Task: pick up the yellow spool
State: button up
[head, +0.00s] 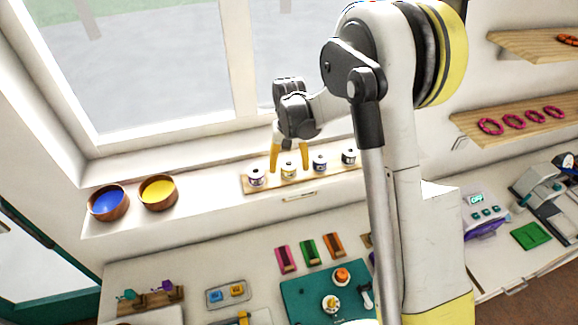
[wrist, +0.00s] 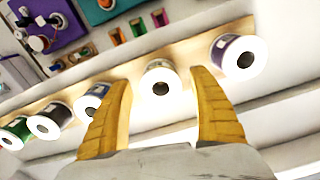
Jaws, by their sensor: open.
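The yellow spool (head: 289,173) stands on a wooden strip (head: 248,190) on the windowsill, second from the left in the head view. In the wrist view its white top (wrist: 160,88) with a dark center hole lies between my fingers; its yellow side barely shows there. My gripper (head: 288,166) points down over it with yellow fingers apart, one on either side. In the wrist view my open gripper (wrist: 158,80) holds nothing. Whether the fingertips reach down beside the spool's body, I cannot tell.
A purple spool (head: 256,178) and a blue spool (head: 320,164) flank it closely, with a black spool (head: 349,157) further right. The wrist view also shows a green spool (wrist: 15,132). Bowls of blue (head: 109,202) and yellow beads (head: 158,191) stand left. The window wall is behind.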

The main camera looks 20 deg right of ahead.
jog(key=shift+f, duration=0.45)
jog(key=shift+r, duration=0.1)
jog(key=shift+c, duration=0.9)
jog(key=c, duration=1.1)
